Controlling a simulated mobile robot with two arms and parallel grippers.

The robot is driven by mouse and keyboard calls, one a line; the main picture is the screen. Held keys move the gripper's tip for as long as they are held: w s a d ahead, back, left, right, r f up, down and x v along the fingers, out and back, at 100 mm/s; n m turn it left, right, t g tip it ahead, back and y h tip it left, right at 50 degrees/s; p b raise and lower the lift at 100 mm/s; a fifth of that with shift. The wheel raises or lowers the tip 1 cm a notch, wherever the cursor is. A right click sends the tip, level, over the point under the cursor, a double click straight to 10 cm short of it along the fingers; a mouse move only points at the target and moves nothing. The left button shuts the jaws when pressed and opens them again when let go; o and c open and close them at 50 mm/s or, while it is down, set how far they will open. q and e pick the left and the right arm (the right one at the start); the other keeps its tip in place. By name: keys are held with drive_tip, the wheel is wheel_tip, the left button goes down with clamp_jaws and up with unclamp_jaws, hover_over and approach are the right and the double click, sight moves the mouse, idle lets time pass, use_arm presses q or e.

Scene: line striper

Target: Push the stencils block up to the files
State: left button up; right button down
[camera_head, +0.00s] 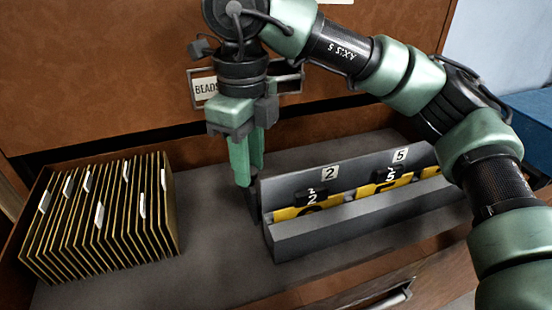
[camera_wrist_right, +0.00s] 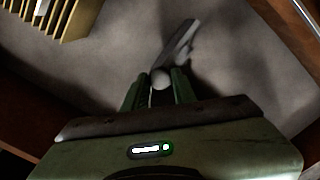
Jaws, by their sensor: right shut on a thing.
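The stencils block (camera_head: 335,231) is a long grey rack with yellow and black stencils and number tabs 2 and 5, right of centre. A gap separates the two. My right gripper (camera_head: 249,184) points down at the rack's left end. In the wrist view it is shut on a narrow grey piece (camera_wrist_right: 182,45); I cannot tell whether this belongs to the rack. My left gripper is not in view.
The grey shelf surface (camera_head: 205,250) between files and rack is clear. Behind stands a brown front with a label holder (camera_head: 205,88) reading "BEADS". A drawer handle (camera_head: 380,298) shows at the front edge. A blue box (camera_head: 532,115) is at the right.

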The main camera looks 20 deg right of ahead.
drive_tip(key=a, duration=1.1)
drive_tip(key=shift+s+a+b, duration=0.15)
drive_tip(key=shift+b, duration=0.15)
drive_tip(key=shift+r, duration=0.1)
drive_tip(key=c, duration=1.5)
unclamp_jaws()
drive_tip(key=shift+o, duration=0.5)
drive_tip(key=shift+a, duration=0.25)
drive_tip(key=shift+d, duration=0.15)
wheel_tip(320, 180, up, 8)
drive_tip(key=b, duration=0.1)
drive_tip(key=shift+b, duration=0.3)
